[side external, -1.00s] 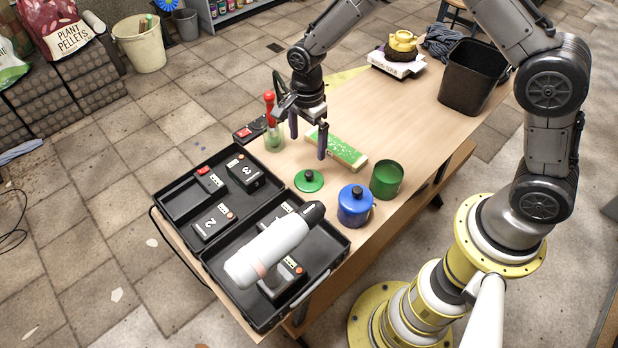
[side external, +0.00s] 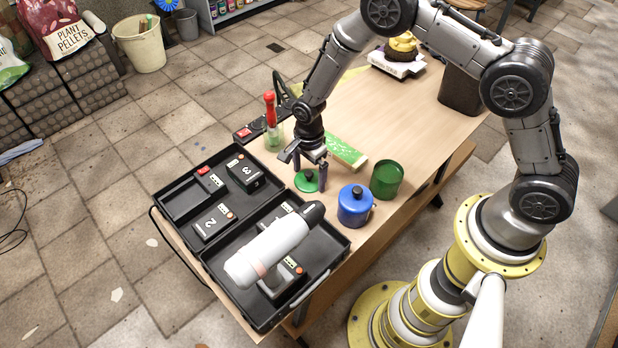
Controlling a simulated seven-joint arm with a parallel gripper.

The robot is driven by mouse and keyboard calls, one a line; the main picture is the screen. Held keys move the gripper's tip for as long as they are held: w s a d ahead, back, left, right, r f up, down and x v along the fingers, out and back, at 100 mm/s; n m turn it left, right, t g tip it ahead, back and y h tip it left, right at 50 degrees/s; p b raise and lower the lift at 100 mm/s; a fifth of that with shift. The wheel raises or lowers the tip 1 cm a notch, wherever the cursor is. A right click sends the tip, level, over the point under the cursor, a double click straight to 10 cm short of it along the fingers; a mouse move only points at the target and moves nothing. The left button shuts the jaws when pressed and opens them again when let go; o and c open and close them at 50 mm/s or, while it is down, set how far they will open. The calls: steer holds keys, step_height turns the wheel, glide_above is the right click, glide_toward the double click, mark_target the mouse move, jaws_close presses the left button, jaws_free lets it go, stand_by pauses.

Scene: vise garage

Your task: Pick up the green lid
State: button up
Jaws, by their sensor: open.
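The green lid (side external: 307,182) is a small round disc with a knob, lying flat on the wooden table beside the black case. My gripper (side external: 309,175) is open and pointing down over the lid. One fingertip shows at the lid's right side, and the other finger shows at its upper left. The gripper partly hides the lid's far side. I cannot tell whether the fingers touch it.
A blue pot with a lid (side external: 355,206) and an open green canister (side external: 387,180) stand to the right. A green-and-white box (side external: 346,153) lies behind. A jar with a red-handled tool (side external: 272,125) stands at upper left. The open black case (side external: 341,243) holds batteries and a white bottle-like object.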

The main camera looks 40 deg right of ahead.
steer(key=c, duration=1.4)
steer(key=shift+s, duration=0.1)
jaws_close()
steer(key=shift+f, duration=0.1)
